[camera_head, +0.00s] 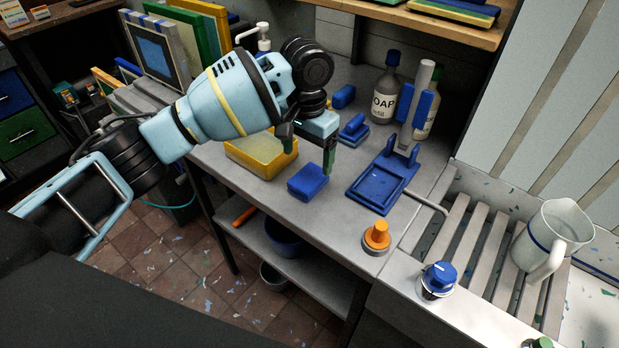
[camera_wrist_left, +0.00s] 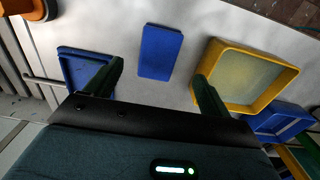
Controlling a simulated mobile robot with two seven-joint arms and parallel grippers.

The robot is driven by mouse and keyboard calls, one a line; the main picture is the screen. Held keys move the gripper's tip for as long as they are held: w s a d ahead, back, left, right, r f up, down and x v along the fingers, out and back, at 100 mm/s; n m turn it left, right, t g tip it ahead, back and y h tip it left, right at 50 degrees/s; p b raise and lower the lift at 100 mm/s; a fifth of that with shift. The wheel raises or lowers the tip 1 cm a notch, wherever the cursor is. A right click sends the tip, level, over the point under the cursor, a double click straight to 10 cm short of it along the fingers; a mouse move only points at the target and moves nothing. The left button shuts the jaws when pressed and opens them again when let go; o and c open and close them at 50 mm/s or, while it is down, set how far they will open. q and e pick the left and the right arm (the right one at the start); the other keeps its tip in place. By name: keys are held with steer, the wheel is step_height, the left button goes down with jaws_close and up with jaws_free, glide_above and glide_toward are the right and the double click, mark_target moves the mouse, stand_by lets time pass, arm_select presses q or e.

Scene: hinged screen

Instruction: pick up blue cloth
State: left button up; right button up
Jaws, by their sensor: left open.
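The blue cloth (camera_head: 308,182) looks like a thick folded blue pad. It lies flat on the grey worktop near its front edge, beside a yellow-framed tray (camera_head: 262,166). My left gripper (camera_head: 307,150) is above and behind the cloth, with its two dark fingers apart and nothing between them. In the left wrist view the cloth (camera_wrist_left: 160,52) lies beyond the open fingertips (camera_wrist_left: 158,72), roughly centred between them and apart from them. My right gripper is not in view.
A blue hinged frame (camera_head: 372,202) stands right of the cloth, with an orange knob (camera_head: 376,238) in front. Smaller blue blocks (camera_head: 353,130) and soap bottles (camera_head: 384,88) are behind. A slatted sink rack with a white jug (camera_head: 550,240) is at right. Worktop around the cloth is mostly clear.

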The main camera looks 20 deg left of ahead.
mark_target(309, 176)
arm_select(q)
step_height(309, 176, down, 2)
steer(key=shift+w, duration=0.1)
steer(key=shift+f, duration=0.15)
step_height(309, 176, down, 5)
steer(key=shift+d+r, duration=0.1)
steer(key=shift+d, duration=0.05)
steer(key=c, duration=1.1)
steer(key=shift+o, duration=0.2)
steer(key=shift+r, duration=0.1)
